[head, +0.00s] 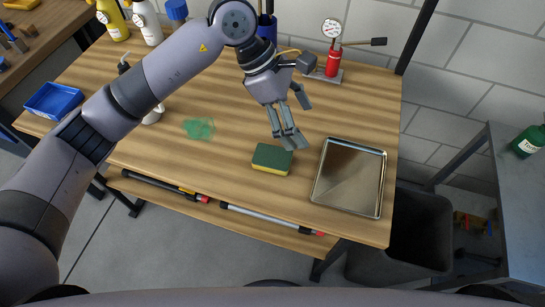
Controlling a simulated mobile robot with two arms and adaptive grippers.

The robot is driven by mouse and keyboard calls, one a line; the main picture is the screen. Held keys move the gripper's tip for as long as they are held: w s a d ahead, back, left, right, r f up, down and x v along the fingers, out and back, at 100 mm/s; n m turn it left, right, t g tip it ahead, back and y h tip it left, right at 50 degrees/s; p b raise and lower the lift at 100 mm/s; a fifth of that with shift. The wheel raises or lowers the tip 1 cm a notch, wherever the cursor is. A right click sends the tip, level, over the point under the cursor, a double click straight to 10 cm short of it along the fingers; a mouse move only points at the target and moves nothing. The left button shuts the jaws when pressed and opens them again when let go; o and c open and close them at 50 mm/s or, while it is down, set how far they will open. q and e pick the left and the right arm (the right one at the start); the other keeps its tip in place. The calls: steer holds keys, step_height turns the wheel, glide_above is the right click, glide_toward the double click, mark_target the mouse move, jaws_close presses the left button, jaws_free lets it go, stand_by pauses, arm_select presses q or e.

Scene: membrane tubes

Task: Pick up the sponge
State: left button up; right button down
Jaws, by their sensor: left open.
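The sponge (271,159) lies flat on the wooden table, with a green top and a yellow lower layer. It is near the table's front edge, just left of the metal tray. My left gripper (293,122) is open and empty, pointing down over the table. Its lower fingertips show just above the sponge's upper right side in the picture; I cannot tell the height gap. My right gripper is not in the head view.
A shallow metal tray (348,178) sits to the right of the sponge. A green smear (198,128) marks the table to the left. A red hand pump (333,62) with a gauge and a blue cup (267,28) stand behind. A blue bin (53,101) is at far left.

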arm_select(q)
steer(key=w+a+t+y, duration=0.2)
steer(key=w+a+y, duration=0.2)
steer(key=a, duration=0.4)
steer(key=p, duration=0.3)
glide_above(271, 155)
steer(key=f, duration=1.1)
steer(key=shift+w+a+f, duration=0.3)
steer(key=shift+w+f, duration=0.1)
steer(key=f+p, duration=0.1)
steer(key=f, duration=0.2)
steer(key=s+f+p, duration=0.1)
steer(key=shift+d+f+p, duration=0.3)
steer(key=shift+d+p, duration=0.05)
steer(key=shift+f, duration=0.35)
steer(key=shift+c, duration=0.4)
steer(key=c, duration=0.7)
steer(key=shift+c, duration=0.2)
